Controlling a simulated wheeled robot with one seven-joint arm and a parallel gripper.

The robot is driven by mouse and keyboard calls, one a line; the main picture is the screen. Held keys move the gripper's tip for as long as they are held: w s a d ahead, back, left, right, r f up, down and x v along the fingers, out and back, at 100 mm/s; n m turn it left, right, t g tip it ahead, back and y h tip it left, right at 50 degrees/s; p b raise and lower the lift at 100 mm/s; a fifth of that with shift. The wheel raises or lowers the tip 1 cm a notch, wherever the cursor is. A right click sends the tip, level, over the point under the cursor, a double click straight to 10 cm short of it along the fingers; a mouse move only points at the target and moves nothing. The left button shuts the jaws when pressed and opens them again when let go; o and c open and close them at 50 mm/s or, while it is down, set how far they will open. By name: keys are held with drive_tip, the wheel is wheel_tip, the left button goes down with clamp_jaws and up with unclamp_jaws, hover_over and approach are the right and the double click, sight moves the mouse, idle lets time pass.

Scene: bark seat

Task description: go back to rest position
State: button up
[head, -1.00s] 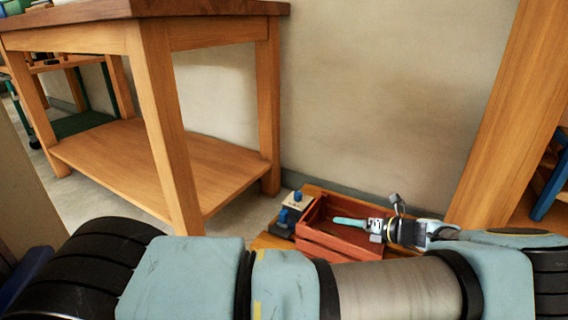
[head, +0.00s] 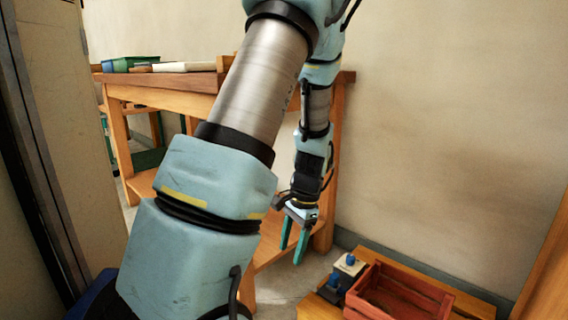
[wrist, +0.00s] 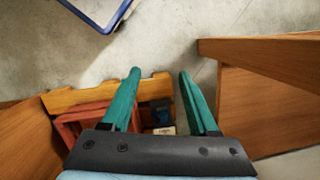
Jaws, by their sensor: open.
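My gripper (head: 293,245) hangs with its two green fingers pointing down, in front of the right leg of the wooden table. It is open, with nothing between the fingers. It also shows in the wrist view (wrist: 160,95), with the fingers apart above the floor. My arm is raised and folded across the middle of the head view, hiding part of the table.
A red wooden crate (head: 385,295) stands on a low wooden board (head: 470,302) at the lower right, beside small blue-topped blocks (head: 347,262). The wooden table (head: 165,84) carries a green tray (head: 130,64). A blue-edged object (wrist: 100,10) lies at the wrist view's top.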

drive_tip(key=s+a+r+n+t+h+p, duration=0.2)
drive_tip(key=s+a+r+n, duration=0.5)
drive_tip(key=a+r+n, duration=0.4)
wheel_tip(320, 180, up, 38)
drive_tip(key=d+m+p, duration=0.1)
drive_tip(key=d+p, duration=0.1)
drive_tip(key=p, duration=3.6)
drive_tip(key=shift+d+r, duration=0.2)
drive_tip(key=shift+r, duration=0.05)
